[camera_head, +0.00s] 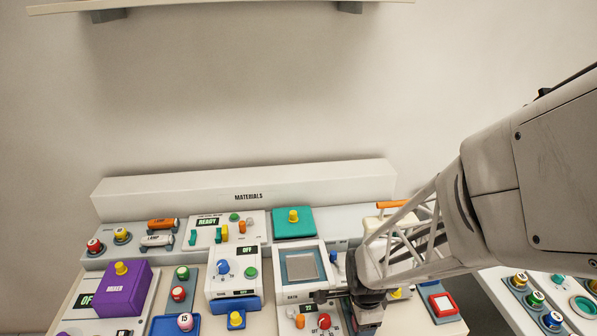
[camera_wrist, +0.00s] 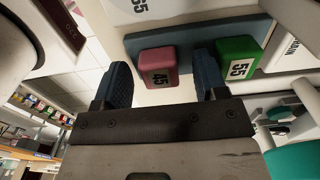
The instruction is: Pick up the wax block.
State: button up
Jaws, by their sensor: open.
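In the wrist view, a pink block (camera_wrist: 158,66) marked 45 and a green block (camera_wrist: 237,58) marked 55 stand on a blue-grey base (camera_wrist: 190,38). They are block-shaped, but no label says which one is the wax block. My gripper (camera_wrist: 163,82) is open, with its two dark blue fingers spread. The pink block shows between the fingertips, with a visible gap to the left finger. The right finger shows between the pink and green blocks. I cannot tell whether it touches either. In the head view, my gripper (camera_head: 345,296) is low over the bench, and my arm hides much around it.
A grey-screened device (camera_head: 302,267) stands left of my gripper. A knobbed panel (camera_head: 312,320) lies in front of it. A red-and-white item (camera_head: 443,305) lies to the right. A purple mixer (camera_head: 122,290) is far left. The MATERIALS ledge (camera_head: 250,187) runs along the back.

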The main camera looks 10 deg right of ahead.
jog(key=shift+c, duration=0.5)
jog(key=c, duration=0.9)
jog(key=shift+r, duration=0.1)
jog(key=shift+r, duration=0.8)
notch_tip(320, 180, up, 2)
jog(key=shift+s, duration=0.15)
jog(key=s+a+r, duration=0.1)
jog(key=s, duration=1.4)
jog(key=shift+s+r, duration=0.15)
jog(key=shift+s, duration=0.05)
jog(key=shift+s+a, duration=0.1)
jog(key=shift+s, duration=0.05)
